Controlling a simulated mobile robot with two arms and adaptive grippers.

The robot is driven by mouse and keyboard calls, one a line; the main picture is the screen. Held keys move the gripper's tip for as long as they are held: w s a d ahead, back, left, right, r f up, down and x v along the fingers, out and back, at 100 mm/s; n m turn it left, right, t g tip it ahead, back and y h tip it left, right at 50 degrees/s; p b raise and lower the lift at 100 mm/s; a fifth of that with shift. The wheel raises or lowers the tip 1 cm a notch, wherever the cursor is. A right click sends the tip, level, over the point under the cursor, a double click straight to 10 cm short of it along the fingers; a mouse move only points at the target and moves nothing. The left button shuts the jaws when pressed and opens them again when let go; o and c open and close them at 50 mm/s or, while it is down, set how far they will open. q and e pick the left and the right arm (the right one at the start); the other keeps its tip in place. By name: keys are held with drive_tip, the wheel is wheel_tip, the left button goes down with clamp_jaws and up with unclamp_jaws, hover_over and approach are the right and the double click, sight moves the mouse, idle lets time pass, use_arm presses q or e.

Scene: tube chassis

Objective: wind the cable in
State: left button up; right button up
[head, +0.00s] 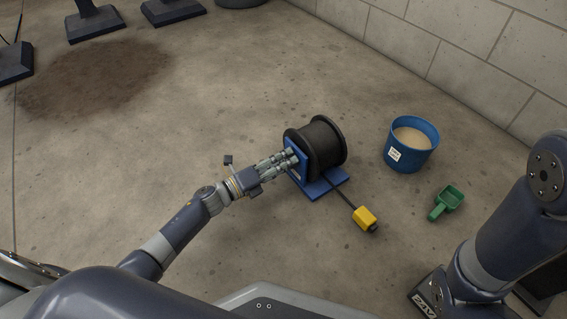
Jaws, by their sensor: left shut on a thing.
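A black cable reel (323,143) sits on a blue stand (327,183) on the concrete floor. A short length of dark cable (343,198) runs out from under the reel, toward the lower right. It ends in a yellow block-shaped connector (365,217) lying on the floor. My left gripper (290,161) is shut at the near left side of the reel, by the blue side plate. The part it grips is hidden by the fingers, perhaps the reel's crank. My right arm is at the lower right, and its gripper is not in view.
A blue bucket (406,161) of sand-like material and a green scoop (448,201) stand right of the reel. A block wall (480,60) runs behind. Dark stand bases (96,22) are at the upper left. Floor left of the reel is clear, with a dark stain (95,78).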

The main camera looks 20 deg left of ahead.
use_arm(q)
drive_tip(key=m, duration=1.1)
drive_tip(key=shift+s+d+r+b, duration=0.15)
drive_tip(key=shift+b, duration=0.2)
drive_tip(key=shift+m, duration=0.3)
drive_tip(key=o, duration=1)
drive_tip(key=shift+o, duration=0.2)
drive_tip(key=v, duration=1.2)
